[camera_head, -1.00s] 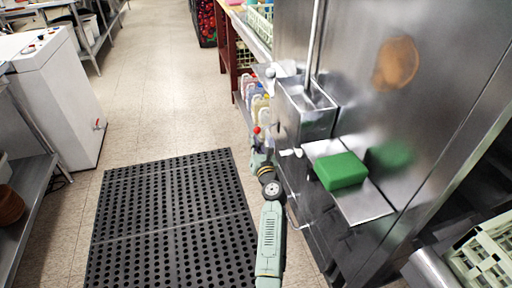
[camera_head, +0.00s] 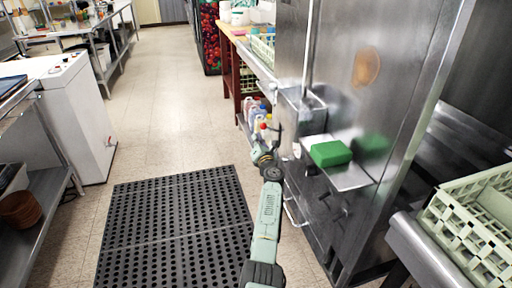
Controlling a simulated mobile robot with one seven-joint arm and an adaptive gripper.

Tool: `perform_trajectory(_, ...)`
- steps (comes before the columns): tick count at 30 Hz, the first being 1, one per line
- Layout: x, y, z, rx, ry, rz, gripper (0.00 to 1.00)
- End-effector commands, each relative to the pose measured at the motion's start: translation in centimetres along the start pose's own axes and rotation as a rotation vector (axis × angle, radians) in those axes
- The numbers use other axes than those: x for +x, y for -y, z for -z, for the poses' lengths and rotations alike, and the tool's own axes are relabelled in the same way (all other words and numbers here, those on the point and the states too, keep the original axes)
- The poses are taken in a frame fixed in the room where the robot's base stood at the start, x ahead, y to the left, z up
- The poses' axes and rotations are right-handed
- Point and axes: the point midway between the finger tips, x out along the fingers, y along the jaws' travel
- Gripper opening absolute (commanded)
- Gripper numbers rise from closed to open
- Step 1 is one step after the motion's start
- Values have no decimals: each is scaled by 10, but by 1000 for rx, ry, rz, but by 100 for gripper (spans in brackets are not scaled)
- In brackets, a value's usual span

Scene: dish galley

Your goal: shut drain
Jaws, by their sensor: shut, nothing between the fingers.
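My arm reaches up from the bottom middle, and my gripper (camera_head: 276,131) is at its far end, small and dark, beside the steel dish machine (camera_head: 335,75). It is shut and holds nothing. A small red knob or cap (camera_head: 263,126) shows just left of the gripper; I cannot tell whether it belongs to a drain or a bottle, or whether the gripper touches it. A bent metal bar (camera_head: 291,212) shows low on the machine's front, right of my arm. I cannot make out a drain for certain or its state.
A green block (camera_head: 330,153) lies on a small steel shelf (camera_head: 350,178) right of my arm. Bottles (camera_head: 252,108) stand behind the gripper. A black holed mat (camera_head: 175,225) covers the floor at left. A white cabinet (camera_head: 80,115) stands farther left. Pale crates (camera_head: 470,240) are at lower right.

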Motion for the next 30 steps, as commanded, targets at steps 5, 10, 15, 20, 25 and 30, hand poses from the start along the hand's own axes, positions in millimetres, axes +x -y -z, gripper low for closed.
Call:
perform_trajectory(5,6,-6,-11,1,0,-1,0)
perform_trajectory(10,8,-8,-17,0,0,0,0)
perform_trajectory(15,8,-8,-18,-2,0,0,0)
perform_trajectory(20,8,-8,-18,-2,0,0,0)
perform_trajectory(25,8,-8,-18,-2,0,0,0)
perform_trajectory(30,8,-7,-17,-2,0,0,0)
